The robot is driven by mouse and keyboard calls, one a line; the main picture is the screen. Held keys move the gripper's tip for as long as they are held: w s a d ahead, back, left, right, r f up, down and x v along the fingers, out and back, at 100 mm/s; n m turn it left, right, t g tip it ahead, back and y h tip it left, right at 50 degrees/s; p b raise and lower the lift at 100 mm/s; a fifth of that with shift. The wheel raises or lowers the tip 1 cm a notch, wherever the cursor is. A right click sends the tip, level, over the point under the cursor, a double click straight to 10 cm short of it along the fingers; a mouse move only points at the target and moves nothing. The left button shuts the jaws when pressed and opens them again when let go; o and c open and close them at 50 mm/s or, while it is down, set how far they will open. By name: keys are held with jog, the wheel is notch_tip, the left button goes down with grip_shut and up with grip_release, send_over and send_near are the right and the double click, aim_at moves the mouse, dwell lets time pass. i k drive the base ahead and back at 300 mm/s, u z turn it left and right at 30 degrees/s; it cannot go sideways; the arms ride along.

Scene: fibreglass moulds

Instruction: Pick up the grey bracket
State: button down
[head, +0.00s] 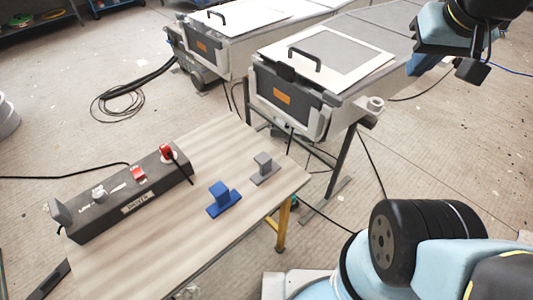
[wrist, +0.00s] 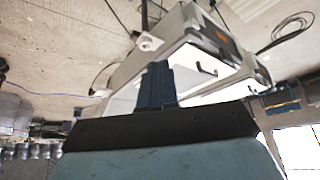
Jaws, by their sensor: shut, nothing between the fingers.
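The grey bracket (head: 264,168) stands on the wooden table (head: 150,262), near its right edge, with a flat base and an upright block. A blue bracket (head: 222,197) of similar shape stands to its left and nearer. My gripper (wrist: 157,70) shows in the wrist view with its dark blue fingers together and nothing between them. In the head view part of my arm shows at the upper right, well away from the table. The grey bracket cannot be made out in the wrist view.
A dark control box (head: 130,196) with a red knob and switches lies along the table's left side. Grey-and-white machines (head: 318,75) with black handles stand behind the table. Cables (head: 125,100) lie on the floor. The table's front part is clear.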

aim_at(268, 168)
jog(key=z, duration=1)
jog(key=k, duration=1)
jog(key=u, duration=0.25)
